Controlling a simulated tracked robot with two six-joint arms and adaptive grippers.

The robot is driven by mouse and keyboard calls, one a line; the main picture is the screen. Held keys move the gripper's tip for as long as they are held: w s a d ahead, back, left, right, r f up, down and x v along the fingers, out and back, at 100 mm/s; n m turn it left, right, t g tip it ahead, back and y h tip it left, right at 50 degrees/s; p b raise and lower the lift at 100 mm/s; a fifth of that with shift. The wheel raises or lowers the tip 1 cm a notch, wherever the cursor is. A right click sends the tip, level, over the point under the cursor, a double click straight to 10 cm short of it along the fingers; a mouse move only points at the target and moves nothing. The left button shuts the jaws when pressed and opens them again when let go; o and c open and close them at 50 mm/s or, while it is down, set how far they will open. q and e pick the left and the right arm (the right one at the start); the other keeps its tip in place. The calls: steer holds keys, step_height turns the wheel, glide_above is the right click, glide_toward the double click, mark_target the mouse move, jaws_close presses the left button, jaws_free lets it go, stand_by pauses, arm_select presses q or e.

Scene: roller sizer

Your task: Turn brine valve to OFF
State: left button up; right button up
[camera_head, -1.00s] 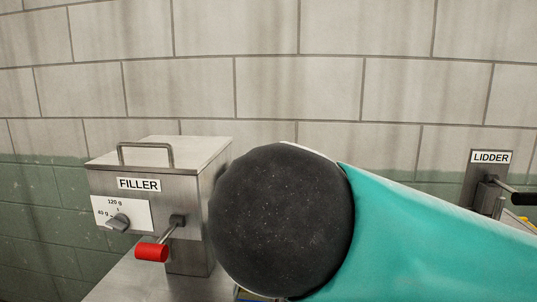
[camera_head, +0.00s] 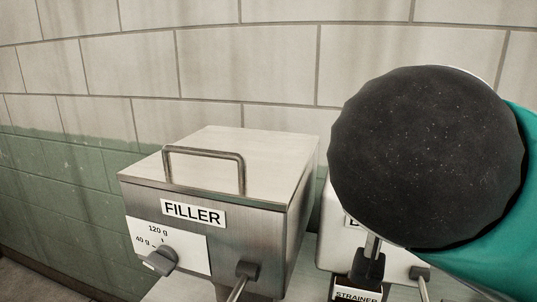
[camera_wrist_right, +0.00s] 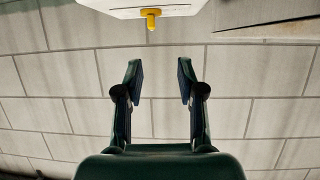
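No part labelled as the brine valve can be made out. In the head view a pale box (camera_head: 327,238) stands right of the filler, its label mostly hidden behind my arm (camera_head: 428,155). In the right wrist view a yellow knob or spout (camera_wrist_right: 151,14) sticks out from a white body (camera_wrist_right: 142,5) at the top edge; I cannot tell whether it is the valve. My right gripper (camera_wrist_right: 160,72) is open and empty, its fingertips apart from the yellow part. My left gripper is not in view.
The steel filler box (camera_head: 193,190) has a top handle, a dose dial (camera_head: 163,259) and a lever (camera_head: 243,278). A tiled wall (camera_head: 215,60) stands behind. My arm covers much of the right side.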

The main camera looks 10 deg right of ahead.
steer(key=x, duration=0.5)
steer(key=p+x, duration=0.1)
steer(key=x, duration=0.4)
steer(key=d+x, duration=0.1)
steer(key=x, duration=0.4)
steer(key=shift+s+d+p, duration=0.15)
steer(key=shift+d+p, duration=0.15)
steer(key=shift+p, duration=0.1)
steer(key=shift+c, duration=0.3)
jaws_close()
steer(key=shift+a, duration=0.1)
